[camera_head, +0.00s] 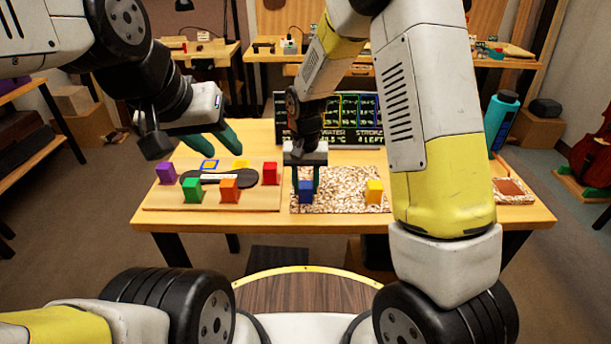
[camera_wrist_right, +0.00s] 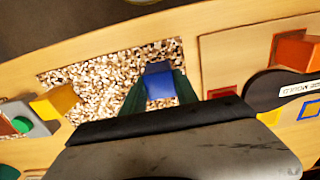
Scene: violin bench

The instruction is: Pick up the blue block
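The blue block (camera_head: 306,192) sits on the pebbled mat at the middle of the table. My right gripper (camera_head: 306,180) points down over it, one finger on each side. In the right wrist view the blue block (camera_wrist_right: 160,82) lies between the green fingers (camera_wrist_right: 160,90), very close to both. I cannot tell whether the fingers press on it. The block appears to rest on the mat. My left gripper (camera_head: 212,145) hangs open and empty above the left board.
A yellow block (camera_head: 374,191) stands on the pebbled mat (camera_head: 340,203) to the right. On the wooden board (camera_head: 260,200) to the left stand purple, green, orange and red blocks around a dark violin-shaped piece. A display and a teal bottle (camera_head: 501,120) are behind.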

